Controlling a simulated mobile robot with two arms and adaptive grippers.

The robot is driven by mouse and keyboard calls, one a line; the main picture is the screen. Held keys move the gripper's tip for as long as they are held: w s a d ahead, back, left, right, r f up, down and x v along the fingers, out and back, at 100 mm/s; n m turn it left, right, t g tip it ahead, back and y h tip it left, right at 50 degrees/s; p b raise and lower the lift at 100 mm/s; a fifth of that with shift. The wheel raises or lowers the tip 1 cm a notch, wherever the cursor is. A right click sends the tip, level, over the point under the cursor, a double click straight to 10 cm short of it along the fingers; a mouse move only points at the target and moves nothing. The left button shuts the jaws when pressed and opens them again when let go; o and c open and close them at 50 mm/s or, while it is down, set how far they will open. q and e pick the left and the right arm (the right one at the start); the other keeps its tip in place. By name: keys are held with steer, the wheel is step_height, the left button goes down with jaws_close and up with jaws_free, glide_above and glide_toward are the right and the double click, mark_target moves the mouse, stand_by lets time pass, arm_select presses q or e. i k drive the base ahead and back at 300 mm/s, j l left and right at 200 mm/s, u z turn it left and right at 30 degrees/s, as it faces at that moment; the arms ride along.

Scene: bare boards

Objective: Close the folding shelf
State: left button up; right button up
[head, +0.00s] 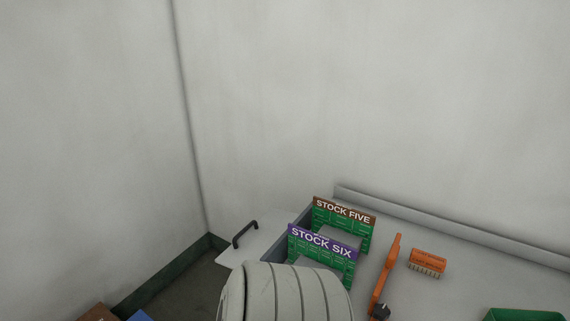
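A flat white panel (262,235) with a black bar handle (245,234) sticks out level at the left end of the grey worktop (372,266). It looks like the folding shelf, in a raised, flat position. Its front part is cut off from sight by a pale rounded form low in the head view, so its hinge and supports are hidden. Neither my left nor my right gripper shows in the head view.
A STOCK FIVE card (344,213) and a STOCK SIX card (322,243) stand by the panel. An orange tool (387,270), an orange brush-like block (428,261) and a green bin (522,314) are on the worktop. Walls close off the corner behind.

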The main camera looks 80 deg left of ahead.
mark_target(252, 241)
steer(key=l+u, duration=0.1)
steer(key=u, duration=1.3)
steer(key=i+l, duration=0.05)
